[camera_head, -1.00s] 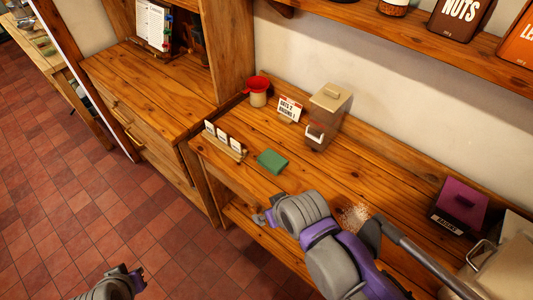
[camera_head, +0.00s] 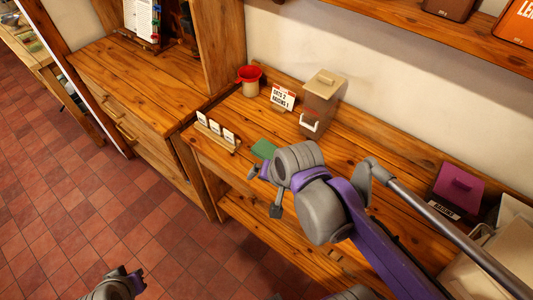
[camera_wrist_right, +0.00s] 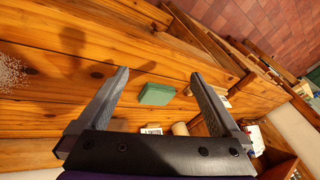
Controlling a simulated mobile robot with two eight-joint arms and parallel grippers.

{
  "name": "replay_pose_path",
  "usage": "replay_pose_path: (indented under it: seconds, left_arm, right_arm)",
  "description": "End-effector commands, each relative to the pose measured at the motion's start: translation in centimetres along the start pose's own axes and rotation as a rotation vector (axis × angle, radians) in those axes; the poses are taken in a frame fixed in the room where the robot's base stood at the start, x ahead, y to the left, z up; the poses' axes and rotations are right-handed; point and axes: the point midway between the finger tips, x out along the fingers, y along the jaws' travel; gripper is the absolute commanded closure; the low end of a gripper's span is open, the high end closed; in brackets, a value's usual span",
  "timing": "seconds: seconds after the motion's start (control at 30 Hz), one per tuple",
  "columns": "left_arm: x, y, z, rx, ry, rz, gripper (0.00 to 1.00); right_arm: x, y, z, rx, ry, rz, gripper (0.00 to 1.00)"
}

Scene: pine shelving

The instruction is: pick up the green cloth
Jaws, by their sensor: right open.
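The green cloth (camera_head: 263,149) is a small folded block lying flat on the pine counter, partly hidden by my right arm in the head view. In the right wrist view the cloth (camera_wrist_right: 157,94) lies beyond and between the open fingers, with a gap to each. My right gripper (camera_head: 268,190) is at the counter's front edge, near the cloth and not touching it. It is open and empty in the right wrist view (camera_wrist_right: 163,75). My left gripper (camera_head: 130,280) shows only in part at the bottom left, over the floor.
A card holder (camera_head: 217,133) stands left of the cloth. Behind are a red-topped jar (camera_head: 249,82), a sign card (camera_head: 282,97) and a beige dispenser (camera_head: 322,100). A purple box (camera_head: 458,187) stands at right. White grains (camera_wrist_right: 10,73) lie on the counter.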

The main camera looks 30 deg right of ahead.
Motion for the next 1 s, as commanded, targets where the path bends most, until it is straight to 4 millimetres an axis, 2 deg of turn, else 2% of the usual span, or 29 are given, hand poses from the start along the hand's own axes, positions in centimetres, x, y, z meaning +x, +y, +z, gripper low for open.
replay_pose_path:
  seconds: [0.03, 0.3, 0.5, 0.6, 0.7, 0.77, 1.0]
  left_arm:
    - [0.8, 0.0, 0.9, 0.0, -0.008, 0.0, 1.0]
    - [2.8, 0.0, 3.0, 0.0, -0.025, 0.0, 1.0]
    - [3.8, 0.0, 3.9, 0.0, -0.032, 0.0, 1.0]
    - [4.1, 0.0, 4.2, 0.0, -0.033, 0.0, 1.0]
    - [4.2, 0.0, 4.2, 0.0, -0.034, 0.0, 1.0]
    - [4.2, 0.0, 4.3, 0.0, -0.034, 0.0, 1.0]
    - [4.4, 0.0, 4.5, 0.0, -0.036, 0.0, 1.0]
  right_arm:
    - [0.6, 0.1, -1.2, 0.175, -0.016, 0.011, 0.0]
    - [1.7, -0.7, -8.2, 1.143, -0.077, 0.053, 0.0]
    - [2.5, -0.6, -12.7, 1.72, -0.108, 0.092, 0.0]
    - [2.8, -0.4, -14.0, 1.89, -0.117, 0.106, 0.0]
    - [3.0, -0.3, -14.7, 1.979, -0.121, 0.114, 0.0]
    - [3.5, -0.4, -14.7, 2.001, -0.123, 0.116, 0.0]
    - [7.1, -0.5, -14.2, 2.004, -0.124, 0.117, 0.0]
